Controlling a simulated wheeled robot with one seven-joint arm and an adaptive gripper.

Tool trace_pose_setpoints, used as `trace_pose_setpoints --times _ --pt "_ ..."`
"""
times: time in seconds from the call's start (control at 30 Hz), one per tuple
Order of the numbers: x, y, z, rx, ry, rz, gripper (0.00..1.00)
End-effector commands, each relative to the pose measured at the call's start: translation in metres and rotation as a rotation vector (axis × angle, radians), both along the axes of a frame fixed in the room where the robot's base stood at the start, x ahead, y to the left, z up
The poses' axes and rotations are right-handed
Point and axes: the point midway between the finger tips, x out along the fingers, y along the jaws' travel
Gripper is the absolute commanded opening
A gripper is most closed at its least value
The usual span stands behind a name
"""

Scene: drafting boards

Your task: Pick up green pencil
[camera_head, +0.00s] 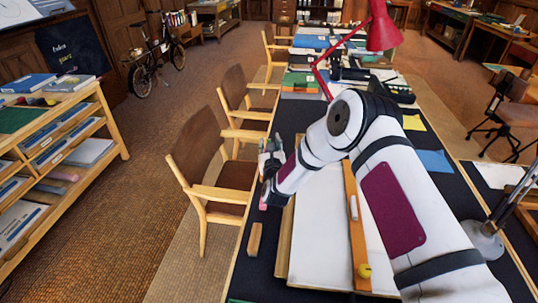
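I cannot make out a green pencil anywhere in the head view. My gripper (270,147) is at the end of my white arm, over the left edge of the dark drafting table (263,268). It is small in the picture and partly hidden by my wrist, so its opening and anything between its fingers cannot be told. A small pink item (262,204) shows just below my wrist at the table's left edge. My arm hides much of the tabletop's middle.
A wooden block (254,240) lies near the left edge. A white sheet on a board (320,245) carries an orange-brown strip (357,240) with a small yellow item (364,270). A red lamp (383,30) stands behind. Wooden chairs (197,150) line the left side.

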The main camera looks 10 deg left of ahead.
Motion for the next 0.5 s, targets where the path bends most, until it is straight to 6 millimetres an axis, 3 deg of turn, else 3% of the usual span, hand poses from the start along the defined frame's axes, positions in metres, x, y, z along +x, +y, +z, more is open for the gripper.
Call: trace_pose_setpoints --times 0.27,0.5 --pt "-0.005 0.0 -0.028 0.094 -0.004 -0.026 0.35" --pt "-0.006 0.001 -0.072 0.089 -0.004 -0.024 0.35"
